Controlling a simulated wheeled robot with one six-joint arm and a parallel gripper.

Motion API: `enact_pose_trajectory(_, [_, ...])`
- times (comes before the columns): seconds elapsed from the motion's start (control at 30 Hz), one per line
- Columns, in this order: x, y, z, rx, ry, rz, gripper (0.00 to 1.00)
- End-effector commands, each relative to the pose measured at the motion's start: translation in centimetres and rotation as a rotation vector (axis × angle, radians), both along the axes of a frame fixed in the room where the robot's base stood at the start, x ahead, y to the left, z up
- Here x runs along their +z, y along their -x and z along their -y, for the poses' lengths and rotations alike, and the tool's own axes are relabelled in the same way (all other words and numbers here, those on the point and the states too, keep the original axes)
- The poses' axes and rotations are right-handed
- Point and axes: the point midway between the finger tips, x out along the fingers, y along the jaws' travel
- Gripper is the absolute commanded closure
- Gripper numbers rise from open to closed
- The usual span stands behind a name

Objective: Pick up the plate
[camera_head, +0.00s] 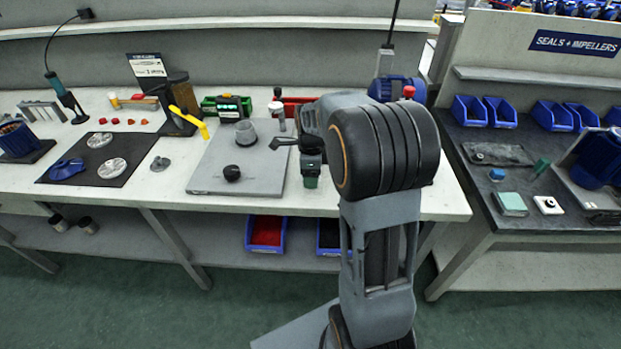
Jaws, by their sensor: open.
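A flat grey square plate (213,178) lies on the white bench, left of my arm. A dark round knob (232,173) and a grey cylindrical part on a dark base (246,133) stand on it. My gripper (311,176) hangs at the end of my arm, just right of the plate's right edge. It is open, small in the picture and partly hidden by my wrist. I see nothing held in it. Two round silver discs (112,168) lie on a black mat (130,155) farther left, beside a blue part (66,169).
A dark bench (480,215) with blue bins is at right.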

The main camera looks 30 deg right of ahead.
Motion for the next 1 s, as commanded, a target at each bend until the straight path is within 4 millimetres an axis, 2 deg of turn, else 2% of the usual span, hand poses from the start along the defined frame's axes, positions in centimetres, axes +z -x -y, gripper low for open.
enact_pose_trajectory(0.4, [-0.18, 0.01, 0.00, 0.000, 0.000, 0.000, 0.37])
enact_pose_trajectory(0.83, [-0.17, 0.01, 0.00, 0.000, 0.000, 0.000, 0.78])
enact_pose_trajectory(1.0, [-0.16, 0.01, 0.00, 0.000, 0.000, 0.000, 0.81])
